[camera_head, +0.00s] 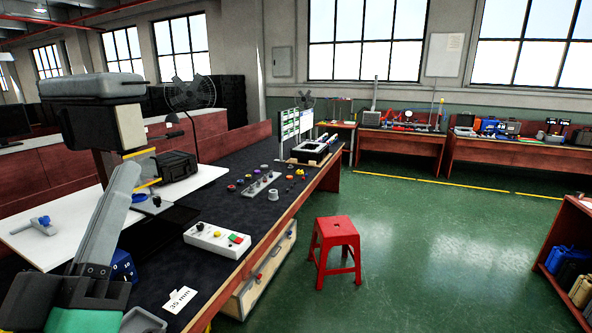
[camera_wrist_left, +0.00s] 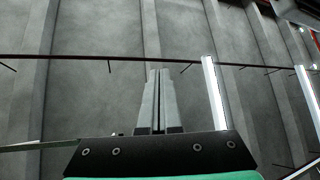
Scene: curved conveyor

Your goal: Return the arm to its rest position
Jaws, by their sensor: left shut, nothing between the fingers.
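My left gripper (camera_head: 126,172) rises from the lower left of the head view, its grey fingers pointing up and its green body at the bottom edge. In the left wrist view the two fingers (camera_wrist_left: 159,75) lie side by side, shut, with nothing between them. They point at the grey ceiling, clear of any object there. In the head view the gripper overlaps the left part of the workbench, and I cannot tell its height above it. My right gripper is not in view.
The dark workbench (camera_head: 222,199) carries a white button box (camera_head: 217,238), a black case (camera_head: 176,166), a white card (camera_head: 179,299) and several small coloured parts. A red stool (camera_head: 336,235) stands on the open green floor (camera_head: 415,245) to the right.

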